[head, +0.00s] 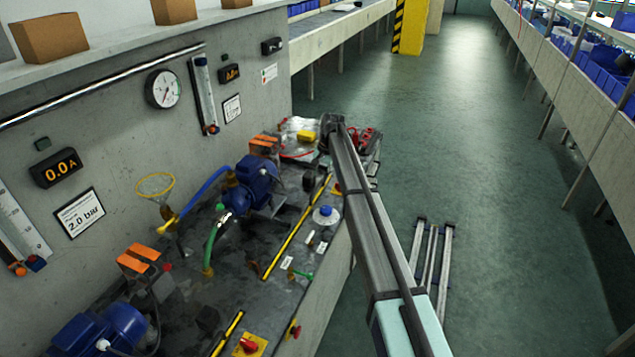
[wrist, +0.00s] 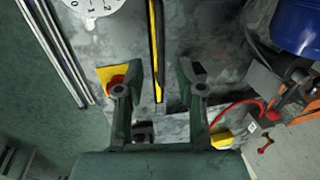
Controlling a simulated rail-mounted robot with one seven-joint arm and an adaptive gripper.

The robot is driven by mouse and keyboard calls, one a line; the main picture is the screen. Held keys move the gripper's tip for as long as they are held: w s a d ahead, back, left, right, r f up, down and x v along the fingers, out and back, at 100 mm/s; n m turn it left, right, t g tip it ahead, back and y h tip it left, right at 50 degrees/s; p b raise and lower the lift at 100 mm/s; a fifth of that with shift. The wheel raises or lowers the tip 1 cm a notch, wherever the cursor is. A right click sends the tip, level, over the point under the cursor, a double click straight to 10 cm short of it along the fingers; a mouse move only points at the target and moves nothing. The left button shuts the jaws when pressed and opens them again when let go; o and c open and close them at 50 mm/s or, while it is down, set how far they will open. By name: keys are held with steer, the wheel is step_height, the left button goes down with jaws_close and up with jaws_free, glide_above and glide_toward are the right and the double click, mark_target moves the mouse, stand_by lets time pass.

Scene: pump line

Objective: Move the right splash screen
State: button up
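A thin, dark strip with yellow edging (head: 295,228), which appears to be the top edge of the right splash screen, runs along the bench right of the blue pump. It also shows in the wrist view (wrist: 157,45), with its near end between my fingers. A similar strip (head: 228,333), likely the other screen, is at the bottom of the head view. My gripper (wrist: 160,78) is open, its two fingers wide apart on either side of the strip, with nothing held. In the head view my arm hides most of the gripper. I cannot tell whether the fingers touch the screen.
A blue pump motor (head: 255,183) with hoses stands left of the strip. A red knob on a yellow plate (wrist: 108,78) is close to my left finger. Metal rails (head: 432,255) lie on the floor; the aisle is clear.

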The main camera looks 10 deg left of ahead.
mark_target(317, 187)
steer(key=shift+w+a+f+p, duration=0.1)
steer(key=shift+a+f+p, duration=0.05)
steer(key=shift+f, duration=0.7)
steer(key=shift+a+f+p, duration=0.2)
steer(key=shift+f, duration=0.7)
steer(key=shift+w+a+f+p, duration=0.1)
steer(key=shift+a+f+p, duration=0.05)
steer(key=shift+f, duration=0.7)
steer(key=shift+c, duration=0.3)
jaws_close()
